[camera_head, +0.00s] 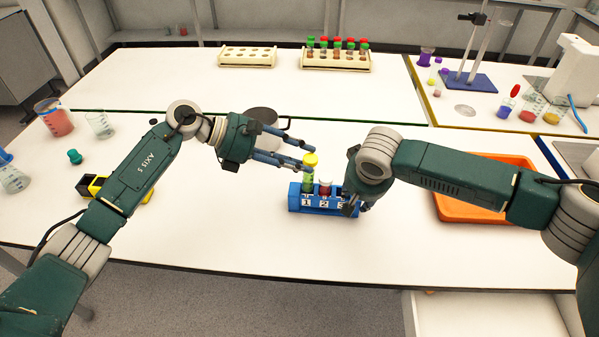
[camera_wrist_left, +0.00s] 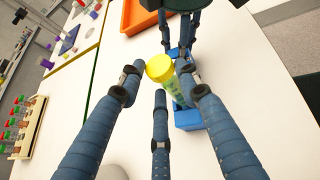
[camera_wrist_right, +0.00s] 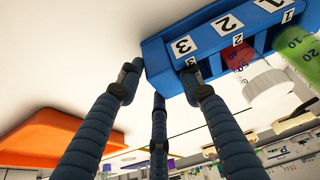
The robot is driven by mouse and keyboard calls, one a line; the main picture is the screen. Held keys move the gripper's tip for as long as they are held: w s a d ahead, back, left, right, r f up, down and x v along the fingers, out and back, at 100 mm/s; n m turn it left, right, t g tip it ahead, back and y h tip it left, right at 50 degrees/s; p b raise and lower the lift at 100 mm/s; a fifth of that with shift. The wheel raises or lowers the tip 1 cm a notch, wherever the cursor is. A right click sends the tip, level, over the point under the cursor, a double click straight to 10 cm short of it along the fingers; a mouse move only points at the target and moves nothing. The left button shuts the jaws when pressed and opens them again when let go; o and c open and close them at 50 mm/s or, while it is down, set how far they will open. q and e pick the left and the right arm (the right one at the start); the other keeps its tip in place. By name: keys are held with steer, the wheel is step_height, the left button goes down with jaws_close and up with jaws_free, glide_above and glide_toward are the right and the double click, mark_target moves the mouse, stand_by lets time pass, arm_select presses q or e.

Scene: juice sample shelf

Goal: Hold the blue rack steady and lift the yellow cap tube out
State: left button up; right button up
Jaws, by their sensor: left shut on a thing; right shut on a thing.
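The blue rack (camera_head: 317,208) stands on the white table in the head view, its slots labelled 1, 2 and 3. The yellow cap tube (camera_head: 308,179), with green contents, is upright at slot 1, its cap well above the neighbouring tube. My left gripper (camera_head: 308,164) comes from the left and is shut on the yellow cap tube near its cap; the yellow cap (camera_wrist_left: 160,68) shows in the left wrist view. My right gripper (camera_head: 352,202) is shut on the slot 3 end of the rack; the rack (camera_wrist_right: 213,45) also shows in the right wrist view. Slot 3 is partly hidden.
A red tube (camera_head: 325,187) with a pale cap sits in slot 2. An orange tray (camera_head: 462,211) lies to the right, partly behind my right arm. A grey round container (camera_head: 262,115) stands behind my left gripper. The table in front of the rack is clear.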

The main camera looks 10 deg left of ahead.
arm_select(q)
steer(key=shift+r, duration=1.75)
arm_select(e)
steer(key=o, duration=1.4)
steer(key=v, duration=1.2)
arm_select(q)
steer(key=shift+a, duration=0.1)
arm_select(e)
steer(key=shift+a, duration=0.1)
